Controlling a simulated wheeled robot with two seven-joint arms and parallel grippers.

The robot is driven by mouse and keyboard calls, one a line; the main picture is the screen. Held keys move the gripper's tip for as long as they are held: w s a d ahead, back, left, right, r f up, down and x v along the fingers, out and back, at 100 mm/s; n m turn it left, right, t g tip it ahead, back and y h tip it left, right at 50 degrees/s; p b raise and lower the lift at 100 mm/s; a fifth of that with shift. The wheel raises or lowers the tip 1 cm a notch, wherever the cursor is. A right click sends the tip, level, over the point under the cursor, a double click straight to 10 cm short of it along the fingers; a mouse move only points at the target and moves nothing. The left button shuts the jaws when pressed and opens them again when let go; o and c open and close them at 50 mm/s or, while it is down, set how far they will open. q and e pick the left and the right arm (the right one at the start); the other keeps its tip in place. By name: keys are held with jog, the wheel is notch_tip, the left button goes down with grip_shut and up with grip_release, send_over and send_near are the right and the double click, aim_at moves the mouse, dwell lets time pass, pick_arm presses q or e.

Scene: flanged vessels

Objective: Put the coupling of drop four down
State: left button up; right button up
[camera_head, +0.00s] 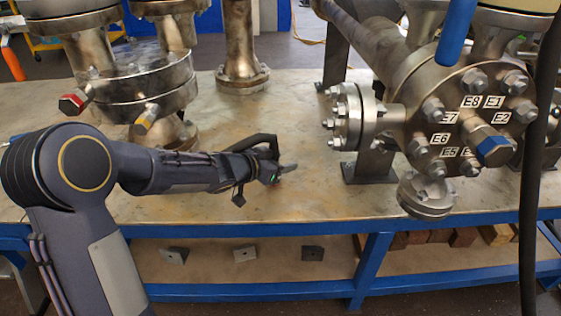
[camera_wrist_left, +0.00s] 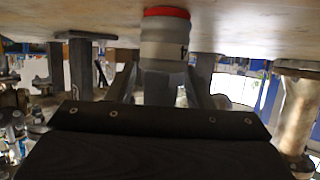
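The coupling (camera_wrist_left: 165,48) shows in the left wrist view as a short pale grey cylinder with a red band at its top edge and a dark mark on its side. That view shows the bench top (camera_wrist_left: 250,25) along its upper edge, and the red end is close to it. I cannot tell whether they touch. My left gripper (camera_head: 276,170) is low over the bench, left of the flanged vessel. Its fingers lie on both sides of the coupling and appear shut on it. In the head view the coupling is mostly hidden at the fingertips. My right gripper is not in view.
The flanged vessel with labels (camera_head: 470,125) and its side flange (camera_head: 358,115) stand to the right. Another vessel (camera_head: 140,85) with red and yellow fittings stands behind my left arm. A pipe foot (camera_head: 243,78) stands at the back. Bench surface (camera_head: 300,130) around my gripper is clear.

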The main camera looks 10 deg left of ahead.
pick_arm(q)
jog(key=shift+r, duration=0.2)
jog(key=shift+s+a+r+p, duration=0.2)
jog(key=shift+s+r+p, duration=0.05)
jog(key=shift+p, duration=0.1)
jog(key=s+a+r+n+t+y+p, duration=0.1)
jog(key=s+a+r+n+y+p, duration=0.3)
jog(key=s+a+r, duration=0.6)
jog(key=s+a+f+n+g+y, duration=0.1)
jog(key=s+a+n+y, duration=0.1)
jog(key=s, duration=0.4)
jog(key=s+a+f+n+g+y, duration=0.1)
jog(key=s+f, duration=0.1)
jog(key=s, duration=0.3)
jog(key=s+d+f+g+h, duration=0.1)
jog(key=s+d+g+h, duration=0.1)
jog(key=s+d, duration=0.2)
jog(key=s+d+f+g+h, duration=0.1)
jog(key=s+d, duration=0.3)
jog(key=s, duration=0.7)
jog(key=shift+d+f+n+g+h+p, duration=0.3)
jog(key=shift+n+g+h+p, duration=0.1)
jog(key=shift+g, duration=0.5)
